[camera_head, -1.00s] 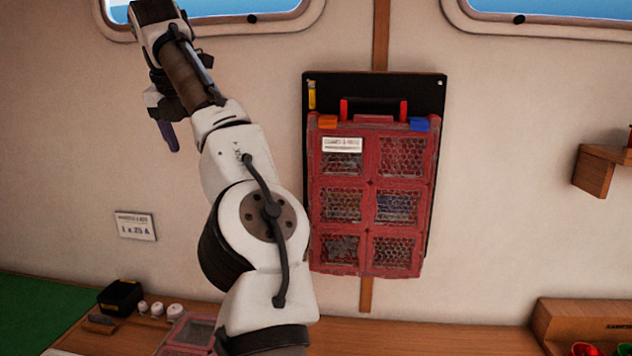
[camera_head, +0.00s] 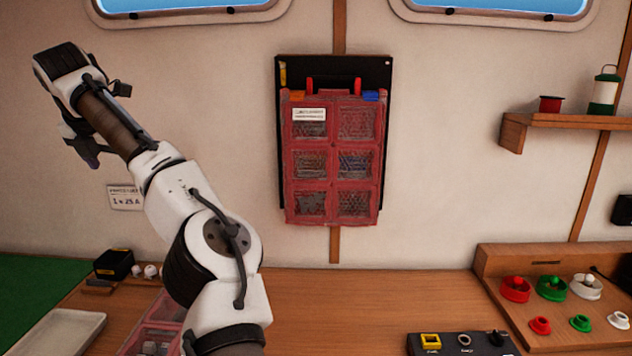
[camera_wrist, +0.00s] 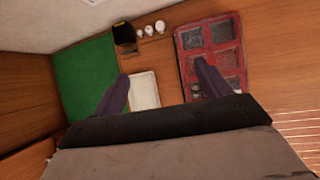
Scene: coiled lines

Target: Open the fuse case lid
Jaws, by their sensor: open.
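A red case (camera_head: 332,135) with six see-through compartments hangs upright on a black backboard (camera_head: 384,72) on the wall, in the middle of the head view. Its front looks shut, with an orange latch (camera_head: 297,97), a blue latch (camera_head: 371,96) and a pale label (camera_head: 309,115) near the top. A second red compartment case (camera_wrist: 181,70) lies on the counter in the wrist view; my arm partly hides it in the head view (camera_head: 165,309). I cannot tell whether its lid is open. My gripper (camera_wrist: 160,72) is open and empty, above the counter and left of the wall case.
A green mat (camera_head: 35,292), a pale tray (camera_head: 60,333), a black box (camera_head: 114,264) and small white pieces lie at the counter's left. A shelf (camera_head: 565,121), a sloped panel with coloured buttons (camera_head: 500,262) and a black control box (camera_head: 455,345) are right. Mid-counter is clear.

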